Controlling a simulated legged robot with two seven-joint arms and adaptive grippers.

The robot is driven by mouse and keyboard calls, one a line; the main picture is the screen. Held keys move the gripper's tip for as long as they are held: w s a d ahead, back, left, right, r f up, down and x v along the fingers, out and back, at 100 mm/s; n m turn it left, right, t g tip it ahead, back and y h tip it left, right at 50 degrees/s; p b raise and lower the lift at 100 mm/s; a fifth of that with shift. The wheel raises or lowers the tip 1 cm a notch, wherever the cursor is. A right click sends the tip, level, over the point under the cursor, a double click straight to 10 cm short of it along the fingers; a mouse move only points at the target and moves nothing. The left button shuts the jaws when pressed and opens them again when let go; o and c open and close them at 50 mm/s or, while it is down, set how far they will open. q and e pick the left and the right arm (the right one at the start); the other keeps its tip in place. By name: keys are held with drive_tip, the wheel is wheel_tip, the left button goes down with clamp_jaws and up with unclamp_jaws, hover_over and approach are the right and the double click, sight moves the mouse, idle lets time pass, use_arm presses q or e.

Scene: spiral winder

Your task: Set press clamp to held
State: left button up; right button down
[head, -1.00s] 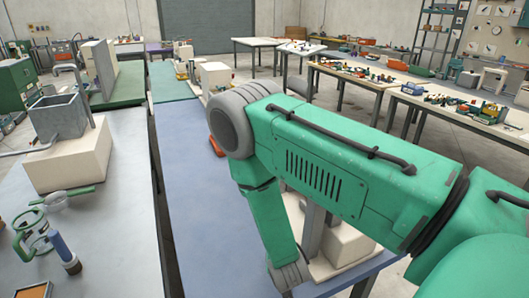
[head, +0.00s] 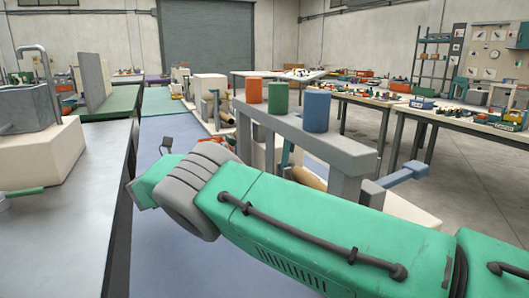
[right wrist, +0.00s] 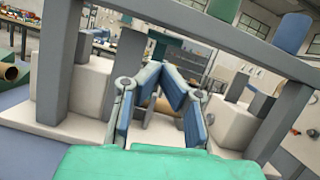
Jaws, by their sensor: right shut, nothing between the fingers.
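A grey press-like frame (head: 345,150) stands on the bench, carrying an orange cylinder (head: 254,91), a green cylinder (head: 278,96) and a blue cylinder (head: 316,111). A blue-grey bar (head: 405,174) sticks out at its right side. I cannot tell which part is the press clamp. In the right wrist view, my right gripper (right wrist: 165,74) is shut and empty, in front of the frame's opening, below the crossbeam (right wrist: 205,40). A tan roll (right wrist: 163,106) shows behind the fingers. In the head view my green arm hides the frame's lower part. My left gripper is out of view.
A cream block (head: 45,155) with a grey bin sits on the left bench (head: 75,215). More cream blocks and parts (head: 209,88) stand farther along. The blue bench top (head: 155,255) is clear left of my arm. Tables with small parts (head: 400,98) stand behind.

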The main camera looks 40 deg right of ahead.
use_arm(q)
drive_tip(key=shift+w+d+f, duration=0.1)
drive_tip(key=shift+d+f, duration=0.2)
use_arm(e)
drive_tip(key=s+d+r+m, duration=0.1)
drive_tip(key=s+d+r, duration=0.1)
drive_tip(key=d, duration=0.4)
drive_tip(key=s+d+r+m, duration=0.1)
drive_tip(key=s+d+r, duration=0.1)
drive_tip(key=d, duration=0.4)
drive_tip(key=shift+s+g+y, duration=0.15)
drive_tip(key=shift+g+y, duration=0.25)
drive_tip(key=shift+d+f, duration=0.1)
drive_tip(key=shift+d, duration=0.05)
